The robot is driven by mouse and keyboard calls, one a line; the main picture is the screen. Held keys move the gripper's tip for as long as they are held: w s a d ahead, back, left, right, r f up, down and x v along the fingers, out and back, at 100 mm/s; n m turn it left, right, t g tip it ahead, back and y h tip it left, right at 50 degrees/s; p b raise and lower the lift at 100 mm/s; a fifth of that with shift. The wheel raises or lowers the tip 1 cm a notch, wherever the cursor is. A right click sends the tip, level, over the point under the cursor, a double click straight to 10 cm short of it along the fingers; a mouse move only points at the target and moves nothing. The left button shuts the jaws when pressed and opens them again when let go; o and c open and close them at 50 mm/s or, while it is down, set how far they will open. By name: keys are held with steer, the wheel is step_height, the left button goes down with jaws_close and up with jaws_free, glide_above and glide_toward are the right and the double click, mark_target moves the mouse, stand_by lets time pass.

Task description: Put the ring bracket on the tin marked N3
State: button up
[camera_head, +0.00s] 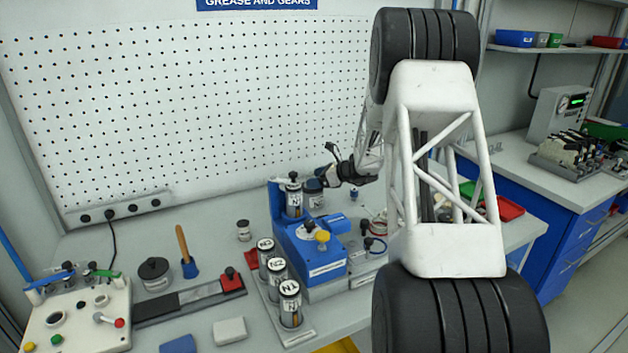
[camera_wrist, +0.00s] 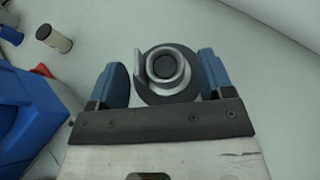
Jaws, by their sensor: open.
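The wrist view shows a silver ring with an upright tab at its left, apparently the ring bracket (camera_wrist: 138,66), around a dark round centre on a dark disc. My gripper (camera_wrist: 163,76) is open, with one blue finger on each side of it and a visible gap to the right finger. In the head view my gripper (camera_head: 316,184) is behind the blue machine, just above a grey cylinder (camera_head: 315,201); the bracket is not clear there. Tins marked N1 (camera_head: 291,308), N2 (camera_head: 278,281) and, at the far end, probably N3 (camera_head: 266,257) stand upright in a row.
The blue machine (camera_head: 318,268) with a tin (camera_head: 294,203) upright on it stands between my gripper and the tin row. A small jar (camera_head: 244,231) is left of it. A black pot (camera_head: 154,273) and wooden-handled tool (camera_head: 187,255) stand further left. The pegboard (camera_head: 190,110) closes the back.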

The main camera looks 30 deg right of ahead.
steer(key=v, duration=1)
steer(key=shift+s+d+r, duration=0.15)
steer(key=shift+s+d, duration=0.05)
steer(key=shift+s, duration=0.05)
steer(key=shift+a, duration=0.1)
stand_by(0.4)
steer(key=s+a+r+n+g+h, duration=0.1)
steer(key=s+a+r+n+g, duration=0.1)
steer(key=s+a+r+n, duration=0.35)
steer(key=s+a+r+n+g+h, duration=0.1)
steer(key=s+a+r+n+g, duration=0.15)
steer(key=s+a+r, duration=0.65)
steer(key=s+a+r+n+g+h, duration=0.15)
steer(key=s+a+n, duration=0.25)
steer(key=a, duration=0.7)
steer(key=s+a+r+n+t+h, duration=0.1)
steer(key=s+a+r+n+h, duration=0.3)
steer(key=s, duration=0.7)
steer(key=s+a+f+n, duration=0.1)
steer(key=s+a+n, duration=0.2)
steer(key=s+n, duration=0.55)
steer(key=s+a+r+n+t+h, duration=0.1)
steer(key=s+a+r+n+h, duration=0.15)
steer(key=s, duration=1.05)
step_height(320, 180, down, 10)
steer(key=g, duration=0.3)
steer(key=shift+w+a, duration=0.3)
steer(key=shift+w, duration=0.05)
